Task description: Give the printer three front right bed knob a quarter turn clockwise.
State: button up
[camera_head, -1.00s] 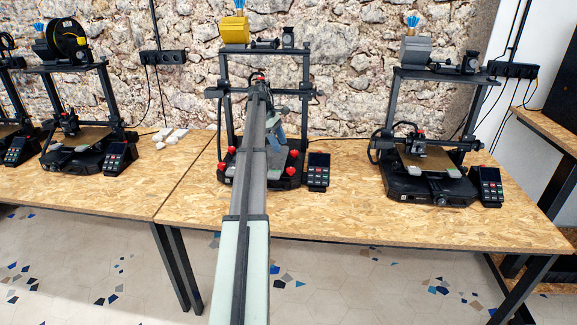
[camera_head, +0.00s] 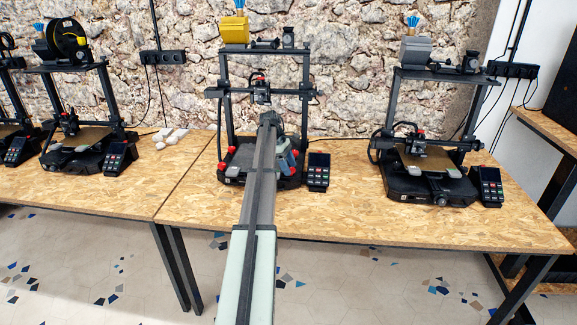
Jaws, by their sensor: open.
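The front left knob (camera_head: 222,167) and the back left knob (camera_head: 228,150) show clearly.
A control box with a screen (camera_head: 318,172) stands close to the right of the bed. The printer's upright (camera_head: 306,110) and the print head (camera_head: 260,92) are behind my gripper. Another printer (camera_head: 430,185) stands to the right. The wooden table (camera_head: 350,220) is clear in front.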

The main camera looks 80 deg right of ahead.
jog(key=shift+c, duration=0.5)
jog(key=c, duration=1)
jog(key=shift+o, duration=0.2)
jog(key=shift+d+m+y, duration=0.15)
jog(key=shift+m+y, duration=0.25)
jog(key=shift+m, duration=1.2)
jog(key=o, duration=1.1)
jog(key=shift+c, duration=0.2)
